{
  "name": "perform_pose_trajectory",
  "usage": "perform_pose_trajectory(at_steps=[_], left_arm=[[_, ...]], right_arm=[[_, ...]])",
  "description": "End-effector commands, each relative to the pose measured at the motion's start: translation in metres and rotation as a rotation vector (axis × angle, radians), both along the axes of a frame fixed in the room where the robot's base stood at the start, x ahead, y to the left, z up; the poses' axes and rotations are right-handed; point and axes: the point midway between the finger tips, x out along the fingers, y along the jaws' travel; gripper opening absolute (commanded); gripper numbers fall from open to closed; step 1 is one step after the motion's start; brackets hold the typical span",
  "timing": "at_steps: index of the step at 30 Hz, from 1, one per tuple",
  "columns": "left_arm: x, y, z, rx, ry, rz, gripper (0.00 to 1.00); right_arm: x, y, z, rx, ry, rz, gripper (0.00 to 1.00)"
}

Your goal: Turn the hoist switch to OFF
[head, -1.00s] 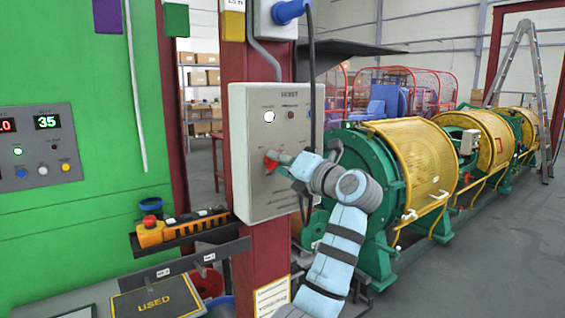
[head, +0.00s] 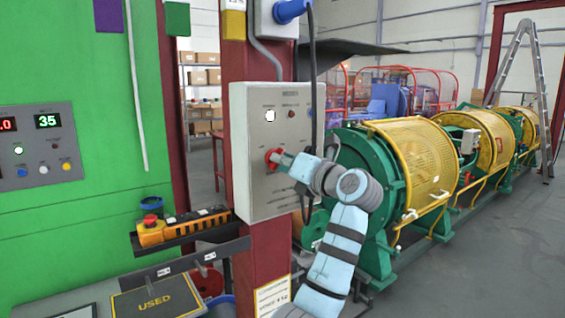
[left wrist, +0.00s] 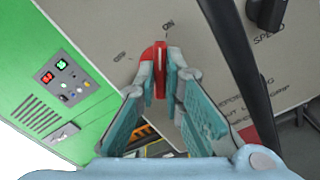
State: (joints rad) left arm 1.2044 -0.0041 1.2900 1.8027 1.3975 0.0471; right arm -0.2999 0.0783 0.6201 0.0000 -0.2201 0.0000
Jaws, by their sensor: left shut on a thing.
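The hoist switch has a red handle (head: 271,156) on the front of a light grey control box (head: 245,190) fixed to a dark red column. My left gripper (head: 280,160) is at the handle from the right. In the left wrist view the red handle (left wrist: 160,68) stands between the two teal fingers (left wrist: 161,75), which are shut on it. There the handle points up near the ON label (left wrist: 168,24), with the OFF label (left wrist: 120,56) to the left. The pivot is hidden by the fingers. My right gripper is not in view.
A dark cable (head: 313,90) hangs from a blue plug (head: 290,11) close to my left wrist. An orange pendant (head: 150,232) with a red button lies on a shelf at lower left. A green machine panel (head: 60,160) stands left; yellow guarded drums (head: 420,165) stand right.

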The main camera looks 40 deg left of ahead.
Motion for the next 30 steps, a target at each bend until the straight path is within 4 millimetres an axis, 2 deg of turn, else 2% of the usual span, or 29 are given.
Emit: perform_pose_trajectory(at_steps=[30], left_arm=[[-0.001, 0.0, -0.001, -0.273, -0.91, 0.0, 0.0]], right_arm=[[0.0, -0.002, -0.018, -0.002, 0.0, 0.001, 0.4]])
